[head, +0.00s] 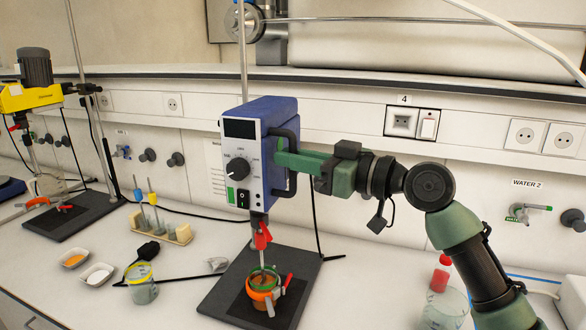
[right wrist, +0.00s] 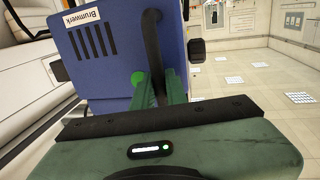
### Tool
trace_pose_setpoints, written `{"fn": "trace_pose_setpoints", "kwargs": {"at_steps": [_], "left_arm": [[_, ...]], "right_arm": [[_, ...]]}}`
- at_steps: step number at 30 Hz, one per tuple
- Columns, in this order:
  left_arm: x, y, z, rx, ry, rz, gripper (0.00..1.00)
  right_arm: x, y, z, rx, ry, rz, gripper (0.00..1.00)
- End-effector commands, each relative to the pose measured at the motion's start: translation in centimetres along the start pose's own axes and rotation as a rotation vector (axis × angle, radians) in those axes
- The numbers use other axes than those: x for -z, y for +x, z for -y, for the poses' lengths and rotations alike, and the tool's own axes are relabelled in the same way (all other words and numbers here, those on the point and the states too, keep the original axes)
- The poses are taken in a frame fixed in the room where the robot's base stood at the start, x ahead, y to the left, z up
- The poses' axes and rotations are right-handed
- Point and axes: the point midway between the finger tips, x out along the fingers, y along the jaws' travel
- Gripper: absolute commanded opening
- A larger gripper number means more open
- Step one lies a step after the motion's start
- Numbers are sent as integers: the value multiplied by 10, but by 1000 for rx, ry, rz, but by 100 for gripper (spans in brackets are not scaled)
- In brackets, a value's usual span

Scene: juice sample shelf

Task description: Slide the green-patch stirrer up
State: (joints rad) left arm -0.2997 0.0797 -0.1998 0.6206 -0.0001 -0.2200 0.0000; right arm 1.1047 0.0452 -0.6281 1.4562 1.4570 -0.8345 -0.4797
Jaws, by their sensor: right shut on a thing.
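The green-patch stirrer (head: 268,125) is a blue box with a grey front, a knob, a dark display and a small green patch (head: 231,194). It sits on a vertical rod (head: 243,50) above a dark base plate (head: 225,295). Its shaft reaches down into a small vessel (head: 262,285) held by an orange clamp. My right gripper (head: 285,157) comes from the right and is shut on the black side handle (head: 292,180). In the right wrist view, the green fingers (right wrist: 160,85) close around this handle (right wrist: 152,40), beside the blue housing (right wrist: 105,50). My left gripper is not in view.
A yellow stirrer (head: 32,97) stands on another stand at the left. A wooden rack (head: 160,235), white dishes (head: 97,274) and a beaker (head: 142,290) lie left of the base. A shelf edge (head: 400,85) runs behind.

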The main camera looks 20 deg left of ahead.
Motion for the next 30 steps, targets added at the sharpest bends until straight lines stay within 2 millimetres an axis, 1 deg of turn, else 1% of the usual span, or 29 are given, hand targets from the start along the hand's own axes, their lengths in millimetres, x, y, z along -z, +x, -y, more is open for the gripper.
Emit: {"fn": "trace_pose_setpoints", "kwargs": {"at_steps": [1, 9, 15, 21, 24, 30], "left_arm": [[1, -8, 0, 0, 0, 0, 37], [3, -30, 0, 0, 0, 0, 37], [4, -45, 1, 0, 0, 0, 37], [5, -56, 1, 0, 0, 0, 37], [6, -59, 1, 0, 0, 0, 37], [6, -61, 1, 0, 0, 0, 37]], "right_arm": [[20, -1, -1, -3, -5, -12, 0], [72, -1, 0, -3, -4, -13, 0], [103, -1, 0, -3, -3, -12, 0], [124, -1, 0, -3, -3, -10, 0], [130, -1, 0, -3, -3, -9, 0], [136, -1, 0, -3, -2, -10, 0]]}}
